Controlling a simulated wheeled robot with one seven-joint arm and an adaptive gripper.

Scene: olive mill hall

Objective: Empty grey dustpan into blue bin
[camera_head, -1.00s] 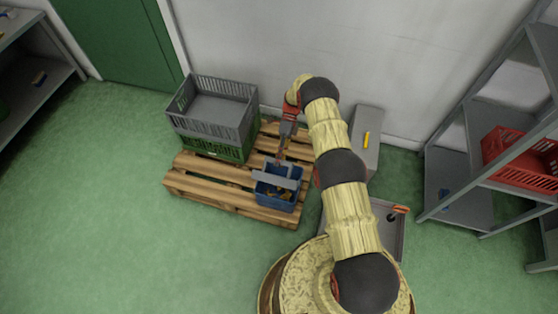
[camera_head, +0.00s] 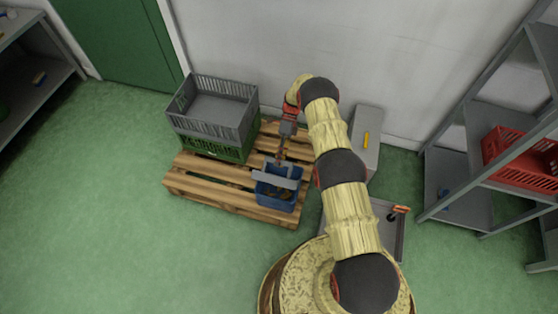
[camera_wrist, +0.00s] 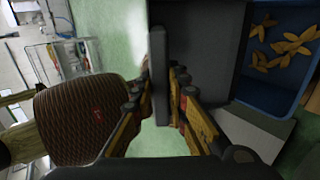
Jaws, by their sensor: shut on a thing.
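My gripper (camera_wrist: 165,95) is shut on the upright grey handle of the dustpan (camera_wrist: 197,40). In the head view my gripper (camera_head: 284,145) is above the blue bin (camera_head: 283,203), and the dustpan (camera_head: 274,180) lies across the bin's upper part, tilted. I see no pieces on the part of the dustpan that shows. The blue bin (camera_wrist: 262,95) is right of the dustpan in the wrist view. Several yellow-brown, leaf-like pieces (camera_wrist: 285,45) lie on its floor. The dustpan hides part of the bin.
The bin stands on a wooden pallet (camera_head: 215,190). A grey crate (camera_head: 208,125) on a green crate (camera_head: 215,149) stands at the pallet's back left. A grey box (camera_head: 368,125) is by the wall. Right is a shelf with a red crate (camera_head: 520,160). Green floor at left is clear.

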